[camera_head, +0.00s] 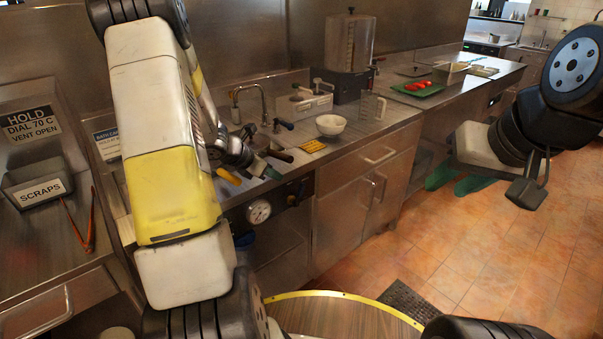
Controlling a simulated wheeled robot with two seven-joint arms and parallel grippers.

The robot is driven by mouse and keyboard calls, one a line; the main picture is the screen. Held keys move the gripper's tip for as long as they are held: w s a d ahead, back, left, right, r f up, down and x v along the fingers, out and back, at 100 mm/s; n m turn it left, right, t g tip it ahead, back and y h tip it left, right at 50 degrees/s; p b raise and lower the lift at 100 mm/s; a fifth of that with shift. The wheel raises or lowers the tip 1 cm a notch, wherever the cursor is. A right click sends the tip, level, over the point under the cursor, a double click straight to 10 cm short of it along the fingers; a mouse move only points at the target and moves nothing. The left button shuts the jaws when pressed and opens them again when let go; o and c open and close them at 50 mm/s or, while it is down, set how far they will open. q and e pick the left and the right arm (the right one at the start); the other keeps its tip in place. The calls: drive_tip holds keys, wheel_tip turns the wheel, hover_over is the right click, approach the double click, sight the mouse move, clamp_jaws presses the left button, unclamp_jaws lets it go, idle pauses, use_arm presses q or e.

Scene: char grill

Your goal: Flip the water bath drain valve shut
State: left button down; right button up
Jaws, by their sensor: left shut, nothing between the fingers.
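My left gripper (266,170) reaches over the counter's front edge beside the sink. Its teal fingertips are together, with nothing visible between them. A yellow lever handle (228,176) is just left of the fingertips, and a dark handle (279,155) is just beyond them. I cannot tell which handle belongs to the water bath drain valve, or its position. My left arm hides much of the bath area; a partly covered bath label (106,142) shows behind it. My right gripper (458,180) hangs over the floor at right, its two teal fingers apart and empty.
A round gauge (258,211) is on the front panel below the counter edge. A faucet (262,100), white bowl (330,125) and clear jug (372,108) stand on the counter. A scraps bin (38,190) and red tongs (85,225) are at left. The tiled floor (500,250) is open at right.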

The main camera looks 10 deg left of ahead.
sight(300, 185)
use_arm(q)
drive_tip(key=x, duration=1)
drive_tip(key=shift+w+d, duration=0.4)
drive_tip(key=shift+w, duration=0.15)
drive_tip(key=shift+r, duration=0.15)
